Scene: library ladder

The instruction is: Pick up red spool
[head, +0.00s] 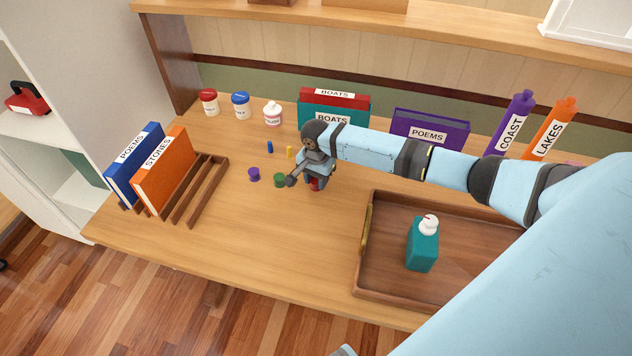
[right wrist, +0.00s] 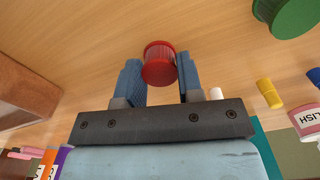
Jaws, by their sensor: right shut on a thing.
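The red spool (right wrist: 158,66) sits between the blue fingers of my right gripper (right wrist: 160,77) in the right wrist view, and the gripper is shut on it. In the head view a bit of the red spool (head: 315,185) shows below my right gripper (head: 318,182), at the middle of the wooden desk; the arm hides most of it. I cannot tell whether the spool still touches the desk top. My left gripper is not in view.
A green spool (head: 280,180) and a purple spool (head: 253,174) stand just left of the right gripper. A wooden tray (head: 362,290) with a teal bottle (head: 422,247) lies to the right. A book rack (head: 208,195) stands left. The desk's front middle is clear.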

